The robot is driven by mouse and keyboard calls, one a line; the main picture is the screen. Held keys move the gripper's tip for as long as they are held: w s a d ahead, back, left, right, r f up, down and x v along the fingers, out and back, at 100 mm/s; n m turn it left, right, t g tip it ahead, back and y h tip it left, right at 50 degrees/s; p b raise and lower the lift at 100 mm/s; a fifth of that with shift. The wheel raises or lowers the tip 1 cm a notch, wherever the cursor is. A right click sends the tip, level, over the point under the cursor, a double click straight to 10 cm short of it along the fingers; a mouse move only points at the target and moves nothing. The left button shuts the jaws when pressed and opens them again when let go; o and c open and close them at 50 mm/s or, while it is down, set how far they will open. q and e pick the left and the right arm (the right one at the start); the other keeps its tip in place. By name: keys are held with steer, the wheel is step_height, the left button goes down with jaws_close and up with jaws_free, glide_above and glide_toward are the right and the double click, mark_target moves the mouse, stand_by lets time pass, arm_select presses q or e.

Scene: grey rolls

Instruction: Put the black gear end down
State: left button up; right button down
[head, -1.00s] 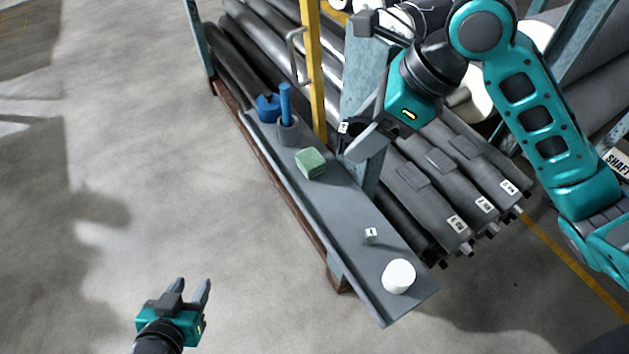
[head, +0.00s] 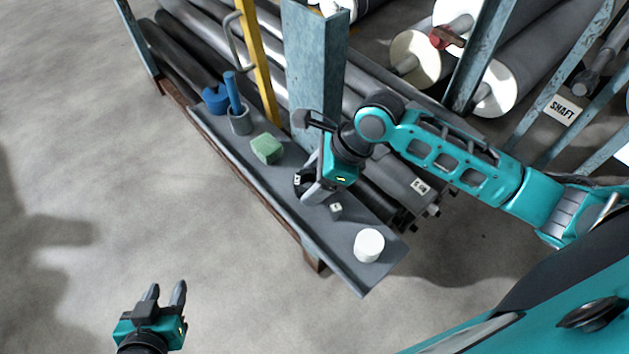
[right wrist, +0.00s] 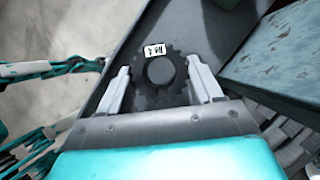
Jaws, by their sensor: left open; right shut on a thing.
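The black gear end (head: 298,187), a dark toothed ring with a white label, is mostly hidden behind my right gripper (head: 311,186) in the head view. In the right wrist view the gear (right wrist: 180,72) sits between the two fingers, which are shut on it. It is over the narrow grey shelf (head: 358,281), between the green block and the small labelled cube. I cannot tell whether it touches the shelf. My left gripper (head: 166,291) is open and empty, over the floor at the lower left.
On the shelf are a green block (head: 267,148), a small labelled cube (head: 336,208), a white cylinder (head: 369,245) and a grey cup (head: 239,123) holding a blue rod. A blue-grey post (head: 312,70) and yellow post (head: 259,62) stand behind. Grey rolls lie beyond.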

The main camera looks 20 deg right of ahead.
steer(key=shift+w+f, duration=0.1)
steer(key=shift+f, duration=0.75)
steer(key=shift+f, duration=0.15)
steer(key=shift+c, duration=0.9)
jaws_free()
steer(key=v, duration=1.2)
